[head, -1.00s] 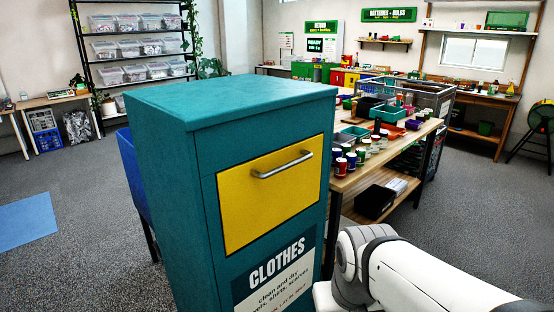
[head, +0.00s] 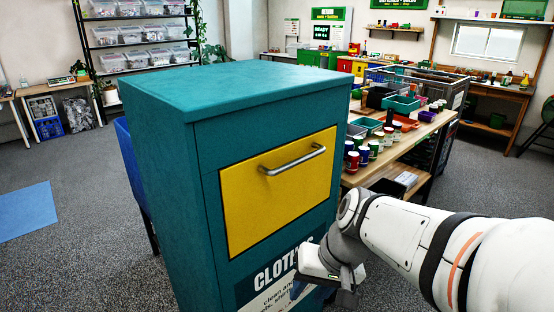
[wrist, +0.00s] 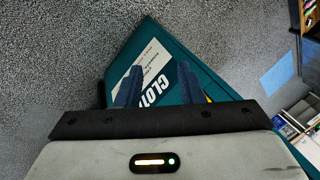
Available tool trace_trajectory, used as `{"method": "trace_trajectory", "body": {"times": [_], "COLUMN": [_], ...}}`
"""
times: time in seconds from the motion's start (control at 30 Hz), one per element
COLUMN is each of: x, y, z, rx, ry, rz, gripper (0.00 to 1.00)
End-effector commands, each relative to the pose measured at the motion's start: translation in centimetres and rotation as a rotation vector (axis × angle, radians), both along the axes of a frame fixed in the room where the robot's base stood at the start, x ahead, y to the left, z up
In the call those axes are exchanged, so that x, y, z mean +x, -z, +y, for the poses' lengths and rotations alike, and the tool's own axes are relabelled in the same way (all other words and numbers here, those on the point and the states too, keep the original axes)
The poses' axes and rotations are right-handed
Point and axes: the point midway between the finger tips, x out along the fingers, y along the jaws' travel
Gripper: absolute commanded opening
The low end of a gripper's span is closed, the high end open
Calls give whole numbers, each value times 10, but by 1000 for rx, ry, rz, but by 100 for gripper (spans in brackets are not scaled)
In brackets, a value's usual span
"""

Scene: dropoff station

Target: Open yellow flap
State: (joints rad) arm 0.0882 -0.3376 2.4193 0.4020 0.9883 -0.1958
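The yellow flap (head: 245,215) is closed, flush in the front of the teal clothes bin (head: 165,185). Its silver bar handle (head: 293,161) runs across the upper part of the flap. My gripper (head: 322,290) is low in front of the bin's CLOTHES label (head: 268,282), below the flap and partly covering the label. It is clear of the handle. In the wrist view the two blue fingers of my gripper (wrist: 158,84) stand apart with nothing gripped between them. The bin's label (wrist: 150,75) shows beyond them, and only a sliver of the yellow flap (wrist: 208,98) is visible.
A wooden table (head: 425,130) with jars and trays stands behind the bin on the right. A blue mat (head: 25,210) lies on the open grey carpet at left. A shelf with clear boxes (head: 137,34) is against the back wall.

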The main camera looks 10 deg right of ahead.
Motion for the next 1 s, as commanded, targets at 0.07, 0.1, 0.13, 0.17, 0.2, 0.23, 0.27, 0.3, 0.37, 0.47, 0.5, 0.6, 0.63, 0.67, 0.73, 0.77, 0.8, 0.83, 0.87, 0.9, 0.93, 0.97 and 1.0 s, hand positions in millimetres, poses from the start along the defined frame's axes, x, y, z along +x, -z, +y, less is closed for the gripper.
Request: {"method": "trace_trajectory", "body": {"times": [0.07, 0.1, 0.13, 0.17, 0.2, 0.23, 0.27, 0.3, 0.37, 0.47, 0.5, 0.6, 0.63, 0.67, 0.73, 0.77, 0.8, 0.83, 0.87, 0.9, 0.93, 0.97, 1.0], "x": [22, 35, 45, 55, 71, 83, 95, 113, 140, 186, 204, 241, 250, 258, 273, 278, 283, 286, 289, 292, 294, 296, 299], "y": [6, 5, 2, 0, -4, -7, -11, -16, -24, -38, -43, -54, -56, -59, -63, -64, -66, -67, -68, -69, -70, -71, -72], "z": [16, 24, 30, 34, 38, 41, 42, 42, 38, 20, 10, -20, -30, -40, -59, -66, -75, -80, -84, -87, -88, -88, -87], "rx": [160, 243, 305, 368, 449, 511, 570, 651, 765, 943, 1006, 1134, 1163, 1190, 1238, 1253, 1270, 1279, 1287, 1294, 1298, 1300, 1301], "ry": [46, 68, 85, 103, 126, 146, 167, 194, 239, 322, 356, 439, 463, 486, 529, 545, 563, 573, 582, 590, 594, 597, 598], "rz": [24, 24, 21, 15, 1, -12, -28, -55, -105, -217, -267, -399, -435, -471, -544, -571, -601, -620, -634, -649, -657, -662, -665], "gripper": [35, 35, 35, 35, 35, 35, 35, 35, 35, 35, 35, 35, 35, 35, 35, 35, 35, 35, 35, 35, 35, 35, 35]}}
